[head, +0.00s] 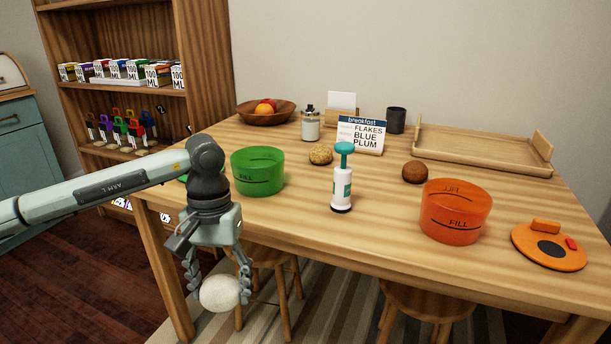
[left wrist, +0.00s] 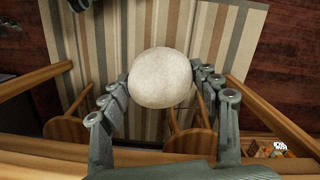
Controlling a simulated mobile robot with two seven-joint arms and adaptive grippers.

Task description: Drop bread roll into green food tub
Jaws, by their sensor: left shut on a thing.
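My left gripper (head: 218,283) is shut on a pale, whitish round bread roll (head: 220,293). In the left wrist view the roll (left wrist: 160,77) sits between the fingertips (left wrist: 163,82), with the striped rug behind it. The gripper points down in front of the table's front edge, off the tabletop. The green food tub (head: 258,172) is an open, see-through round tub with a fill line, on the table up and right of the gripper. A green piece (head: 185,178) beside it is mostly hidden by my arm. My right gripper is not in view.
On the wooden table (head: 300,200) are a seeded roll (head: 320,154), a brown roll (head: 415,172), a white pump bottle (head: 342,180), an orange tub (head: 455,210), an orange lid (head: 548,246), a menu sign (head: 361,135) and a tray (head: 480,147). Stools (head: 270,262) stand below.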

